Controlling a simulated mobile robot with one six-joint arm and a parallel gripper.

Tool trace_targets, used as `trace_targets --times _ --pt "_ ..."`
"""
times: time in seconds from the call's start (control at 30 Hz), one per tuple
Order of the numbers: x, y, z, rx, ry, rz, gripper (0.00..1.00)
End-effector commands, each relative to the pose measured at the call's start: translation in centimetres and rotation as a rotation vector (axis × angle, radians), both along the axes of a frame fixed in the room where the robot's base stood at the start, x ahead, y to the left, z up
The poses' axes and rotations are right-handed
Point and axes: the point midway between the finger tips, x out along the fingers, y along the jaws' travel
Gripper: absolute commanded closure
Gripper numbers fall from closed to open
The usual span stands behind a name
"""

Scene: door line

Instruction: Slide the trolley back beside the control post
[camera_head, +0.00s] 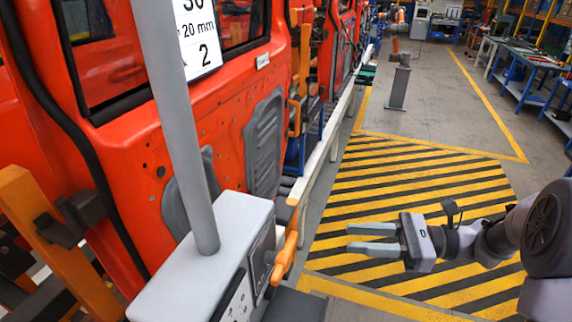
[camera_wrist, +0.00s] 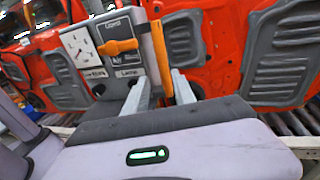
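My gripper (camera_head: 358,238) reaches left over the striped floor, its two grey fingers apart with nothing between them. In the wrist view the fingers (camera_wrist: 158,88) point at an orange upright beyond them. A white control box (camera_head: 205,262), bearing a grey pole, is at near left; it looks like the control post. In the wrist view the box (camera_wrist: 96,58) shows an orange lever, a socket and labels, one reading "Lamp". My gripper is apart from it. A small dark-green-topped item (camera_head: 366,75) is far along the pale rail; I cannot tell if it is the trolley.
Red door panels (camera_head: 130,130) in orange holders line the left. The pale rail (camera_head: 325,150) runs beside them. A grey pedestal (camera_head: 397,88) stands farther back. The yellow-and-black striped floor (camera_head: 400,180) is clear. Workbenches (camera_head: 530,60) stand at far right.

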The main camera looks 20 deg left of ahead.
Motion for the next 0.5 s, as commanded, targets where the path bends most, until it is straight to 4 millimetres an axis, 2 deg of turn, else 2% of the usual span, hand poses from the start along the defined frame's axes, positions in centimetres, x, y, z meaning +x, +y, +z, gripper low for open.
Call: trace_targets --times 0.07,0.17,0.5 --pt "0.9 -0.2 0.3 0.04 0.033 -0.024 0.69" --pt "0.9 0.9 0.0 0.05 0.039 -0.027 0.69" --pt "-0.4 10.2 0.0 0.045 0.039 -0.021 0.69"
